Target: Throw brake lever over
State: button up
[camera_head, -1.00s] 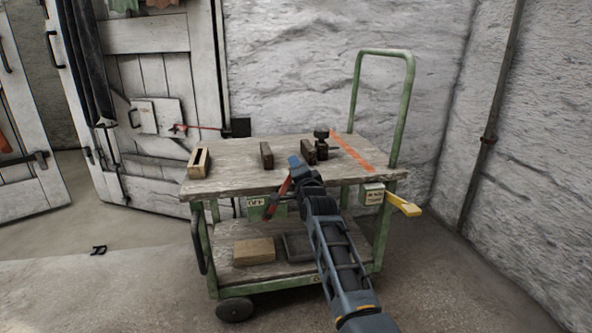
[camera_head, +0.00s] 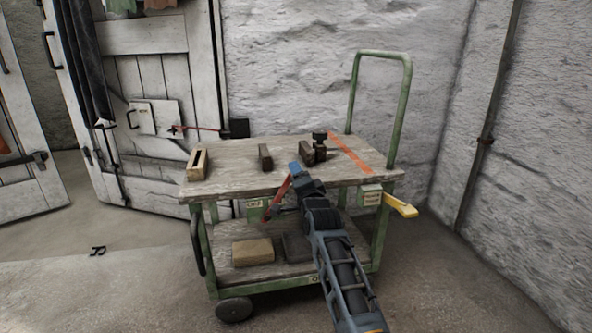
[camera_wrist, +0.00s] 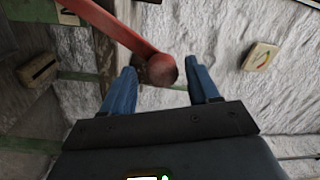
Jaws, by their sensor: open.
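A red lever (camera_head: 279,196) slants upward at the front of a green-framed cart, beside a small plate that looks marked OFF (camera_head: 256,204). In the wrist view the lever's red arm (camera_wrist: 115,25) ends in a round dark-red knob (camera_wrist: 162,71). The knob appears between the two blue fingers of my gripper (camera_wrist: 160,76), with gaps on both sides. My gripper is open and holds nothing. In the head view my gripper (camera_head: 294,172) is at the cart's front edge by the lever's upper end, and my wrist hides part of that area.
The cart's wooden top (camera_head: 230,178) carries several small blocks and a dark knobbed piece (camera_head: 320,140). A yellow handle (camera_head: 401,206) sticks out at the cart's right, beside a labelled box (camera_head: 370,195). A tan block (camera_head: 252,252) lies on the lower shelf. Open floor lies left.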

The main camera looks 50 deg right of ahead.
jog(key=v, duration=0.4)
jog(key=shift+p, duration=0.4)
jog(key=s+a+f+n+y, duration=0.25)
jog(key=s+a+n, duration=0.35)
jog(key=s, duration=0.5)
jog(key=s+a+f+n+y, duration=0.2)
jog(key=s+a+f+n, duration=0.25)
jog(key=s+a, duration=0.5)
jog(key=s+a+f+n+y, duration=0.3)
jog(key=s+a+n, duration=0.25)
jog(key=s, duration=0.65)
jog(key=s+a+r+n+g+y, duration=0.1)
jog(key=s+a+r+n, duration=0.1)
jog(key=s+a+r, duration=0.45)
jog(key=s+a+r+n+y, duration=0.15)
jog(key=s+a, duration=0.25)
jog(key=s, duration=0.5)
notch_tip(320, 180, up, 25)
jog(key=p, duration=2.4)
jog(key=shift+n, duration=0.45)
jog(key=shift+a, duration=0.15)
